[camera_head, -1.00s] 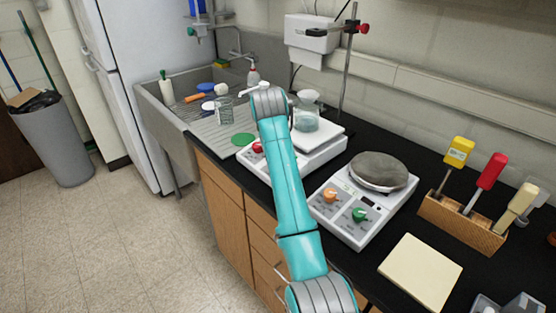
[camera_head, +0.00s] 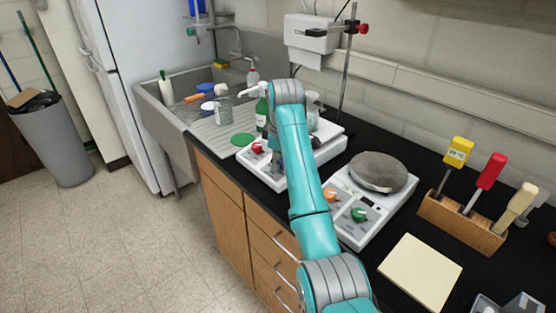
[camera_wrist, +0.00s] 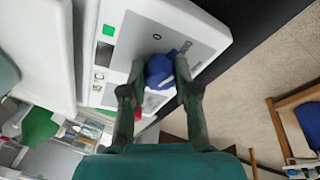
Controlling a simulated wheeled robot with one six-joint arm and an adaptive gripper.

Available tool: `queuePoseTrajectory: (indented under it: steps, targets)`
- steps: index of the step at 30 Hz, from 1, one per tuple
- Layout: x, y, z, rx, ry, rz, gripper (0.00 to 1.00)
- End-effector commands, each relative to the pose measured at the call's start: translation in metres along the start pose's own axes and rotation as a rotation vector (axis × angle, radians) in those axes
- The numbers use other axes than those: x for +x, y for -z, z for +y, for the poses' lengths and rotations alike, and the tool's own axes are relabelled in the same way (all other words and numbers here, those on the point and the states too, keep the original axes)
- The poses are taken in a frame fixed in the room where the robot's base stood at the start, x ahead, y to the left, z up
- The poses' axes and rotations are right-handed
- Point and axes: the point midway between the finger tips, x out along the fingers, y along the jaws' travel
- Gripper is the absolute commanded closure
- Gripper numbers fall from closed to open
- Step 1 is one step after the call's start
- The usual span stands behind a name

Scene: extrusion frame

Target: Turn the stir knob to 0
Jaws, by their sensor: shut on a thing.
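A white hotplate stirrer (camera_head: 292,182) stands on the black bench, and its front panel also shows in the wrist view (camera_wrist: 200,47). A blue knob (camera_wrist: 159,70) on that panel sits between the two fingers of my gripper (camera_wrist: 160,78), which is shut on it. A red knob (camera_head: 257,147) is on the left of the same panel; in the wrist view it is mostly behind a finger. A dial mark shows beside the blue knob, but the knob's pointer cannot be read. In the head view my arm hides the blue knob and most of the gripper.
A second hotplate (camera_head: 350,217) with orange and green knobs stands to the right. A beaker (camera_head: 313,112) is on the stirrer's top, partly behind my arm. A green bottle (camera_head: 261,115) stands behind the panel's left. A wooden tool rack (camera_head: 462,222) is farther right.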

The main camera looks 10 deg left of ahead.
Motion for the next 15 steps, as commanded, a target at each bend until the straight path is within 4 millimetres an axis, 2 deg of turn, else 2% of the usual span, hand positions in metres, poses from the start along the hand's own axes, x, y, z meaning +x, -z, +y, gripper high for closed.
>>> queuePoseTrajectory:
  steps: [15]
  targets:
    - [-0.0006, 0.0000, 0.0012, -0.468, 0.116, -0.001, 1.00]
